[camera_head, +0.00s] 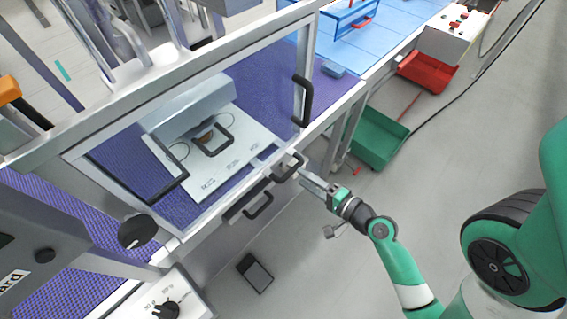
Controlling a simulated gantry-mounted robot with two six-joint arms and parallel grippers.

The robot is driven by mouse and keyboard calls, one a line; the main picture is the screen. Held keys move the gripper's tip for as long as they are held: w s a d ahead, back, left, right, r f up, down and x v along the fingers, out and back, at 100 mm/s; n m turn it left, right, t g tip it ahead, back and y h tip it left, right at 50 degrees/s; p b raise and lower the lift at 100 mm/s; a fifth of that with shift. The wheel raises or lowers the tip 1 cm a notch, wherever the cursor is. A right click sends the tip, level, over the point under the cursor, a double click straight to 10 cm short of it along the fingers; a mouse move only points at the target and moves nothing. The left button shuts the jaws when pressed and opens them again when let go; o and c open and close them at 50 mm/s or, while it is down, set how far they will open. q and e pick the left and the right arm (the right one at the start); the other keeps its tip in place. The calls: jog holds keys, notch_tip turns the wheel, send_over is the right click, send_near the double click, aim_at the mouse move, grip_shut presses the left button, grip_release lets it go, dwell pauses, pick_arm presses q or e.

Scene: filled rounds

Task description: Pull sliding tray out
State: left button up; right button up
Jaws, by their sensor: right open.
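A white tray or plate (232,168) with printed marks and a black-rimmed opening lies behind a clear framed door. I cannot tell whether this plate is the sliding tray. Below the door, the front edge has a black bar handle (287,172) and a second black handle (259,208) to its lower left. My right gripper (294,163) is open, right at the upper-right black handle. Its fingers partly overlap that handle, and I cannot tell whether they touch it. My left gripper is not in view.
The door carries a black handle (302,101) at right. A green bin (379,140) and a red bin (428,68) stand beyond my right gripper. A dark box (255,272) lies on the floor. Grey floor at lower right is clear around my right arm.

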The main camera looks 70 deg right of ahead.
jog(key=x, duration=0.8)
jog(key=shift+w+p, duration=0.35)
jog(key=shift+d, duration=0.1)
jog(key=shift+c, duration=0.3)
grip_shut()
dwell(0.5)
